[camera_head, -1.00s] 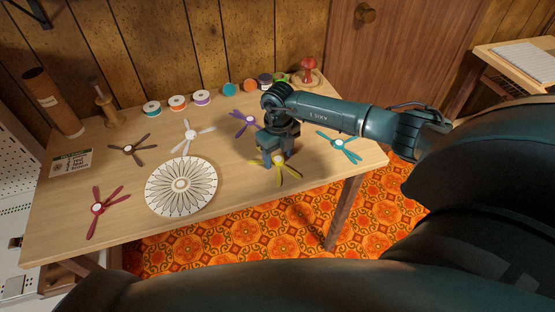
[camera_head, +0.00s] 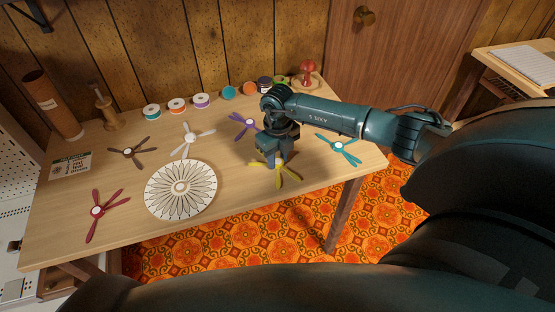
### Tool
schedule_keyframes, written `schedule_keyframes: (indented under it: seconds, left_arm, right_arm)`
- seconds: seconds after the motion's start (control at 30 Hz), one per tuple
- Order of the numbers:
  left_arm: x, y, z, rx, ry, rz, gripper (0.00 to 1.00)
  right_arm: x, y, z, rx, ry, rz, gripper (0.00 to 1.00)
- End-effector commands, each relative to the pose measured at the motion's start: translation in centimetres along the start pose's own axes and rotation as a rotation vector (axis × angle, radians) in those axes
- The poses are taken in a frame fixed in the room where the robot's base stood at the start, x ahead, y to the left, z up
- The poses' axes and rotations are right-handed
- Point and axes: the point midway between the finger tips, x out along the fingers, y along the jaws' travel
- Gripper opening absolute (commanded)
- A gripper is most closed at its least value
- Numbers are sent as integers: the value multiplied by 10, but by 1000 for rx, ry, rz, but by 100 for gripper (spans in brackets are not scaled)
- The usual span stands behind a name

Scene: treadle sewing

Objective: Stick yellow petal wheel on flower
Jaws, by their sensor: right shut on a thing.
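The yellow petal wheel (camera_head: 287,173) is at the front right of the wooden table. My right gripper (camera_head: 276,160) points down over it and is shut on it; the fingertips partly hide its hub. I cannot tell whether the wheel is clear of the tabletop. The flower (camera_head: 180,188), a round white disc with dark petal lines and a small centre, lies flat on the table left of the gripper. My left gripper is not in view.
Other petal wheels lie around: red (camera_head: 97,211), brown (camera_head: 128,151), white (camera_head: 187,138), purple (camera_head: 244,124) and teal (camera_head: 338,145). Several spools (camera_head: 177,106) and a red pincushion (camera_head: 306,70) line the back. Bare table (camera_head: 230,178) lies between flower and gripper.

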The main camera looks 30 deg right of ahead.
Motion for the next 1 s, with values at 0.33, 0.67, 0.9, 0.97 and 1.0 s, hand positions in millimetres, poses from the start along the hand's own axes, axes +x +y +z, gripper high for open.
schedule_keyframes:
  seconds: [0.33, 0.67, 0.9, 0.97, 1.0]
  left_arm:
    - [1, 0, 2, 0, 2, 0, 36]
    - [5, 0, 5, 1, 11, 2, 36]
    - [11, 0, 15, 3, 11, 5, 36]
    - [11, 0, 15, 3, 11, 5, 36]
    - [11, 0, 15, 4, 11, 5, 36]
  right_arm:
    - [-61, 0, 2, -1, -7, 0, 8]
    - [-89, 0, 0, 0, -2, 0, 8]
    - [-74, 0, 0, 0, -1, 0, 8]
    - [-74, 0, 0, 0, -1, 0, 8]
    - [-74, 0, 0, 0, -1, 0, 8]
